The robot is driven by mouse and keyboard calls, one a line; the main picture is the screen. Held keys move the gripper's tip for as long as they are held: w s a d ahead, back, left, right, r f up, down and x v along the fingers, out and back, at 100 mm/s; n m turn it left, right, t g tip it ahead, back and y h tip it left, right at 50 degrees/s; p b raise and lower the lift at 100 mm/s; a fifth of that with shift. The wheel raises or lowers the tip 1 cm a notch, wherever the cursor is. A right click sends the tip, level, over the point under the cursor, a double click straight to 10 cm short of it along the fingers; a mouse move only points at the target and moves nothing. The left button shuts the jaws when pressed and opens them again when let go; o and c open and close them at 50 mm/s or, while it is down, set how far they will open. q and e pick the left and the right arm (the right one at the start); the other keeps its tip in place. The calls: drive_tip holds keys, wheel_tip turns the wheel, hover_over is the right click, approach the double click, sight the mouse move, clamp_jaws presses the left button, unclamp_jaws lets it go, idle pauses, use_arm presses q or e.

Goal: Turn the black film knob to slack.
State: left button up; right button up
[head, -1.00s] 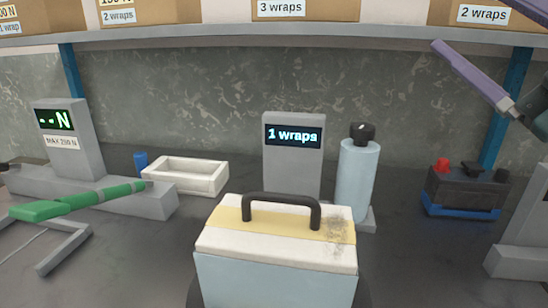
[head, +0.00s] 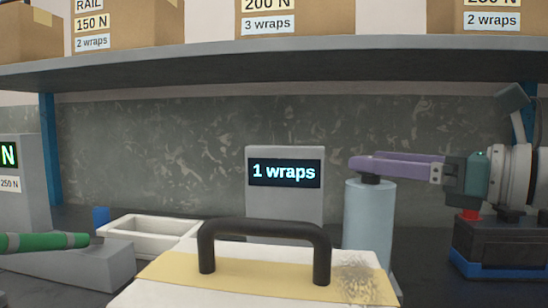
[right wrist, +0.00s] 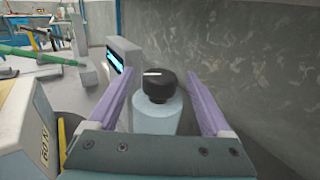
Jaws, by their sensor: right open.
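The black film knob (right wrist: 157,88) sits on top of the pale blue film roll (right wrist: 158,116), with a white mark on its top pointing left in the right wrist view. In the head view only the knob's lower edge (head: 370,180) shows above the roll (head: 368,222). My right gripper (right wrist: 160,76) is open, its purple fingers on either side of the knob with gaps visible. In the head view the right gripper (head: 358,163) reaches in from the right at knob height and hides most of the knob. My left gripper is out of view.
A grey display (head: 284,208) reading "1 wraps" stands left of the roll. A white case (head: 250,295) with a black handle (head: 265,230) stands in front. A white tray (head: 115,228) and green tool (head: 45,241) lie left. A shelf (head: 270,75) runs above.

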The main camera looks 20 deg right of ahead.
drive_tip(key=shift+x, duration=1.1)
clamp_jaws()
drive_tip(key=n+g+y+b, duration=0.1)
drive_tip(key=y+b, duration=0.1)
drive_tip(key=b, duration=0.2)
drive_tip(key=f+n+g+y+b, duration=0.1)
drive_tip(key=n+y+b, duration=0.1)
drive_tip(key=b, duration=0.2)
drive_tip(key=shift+g, duration=0.3)
drive_tip(key=shift+r+n+g+y+b, duration=0.4)
drive_tip(key=shift+n+g+y+b, duration=0.5)
drive_tip(key=shift+y, duration=0.1)
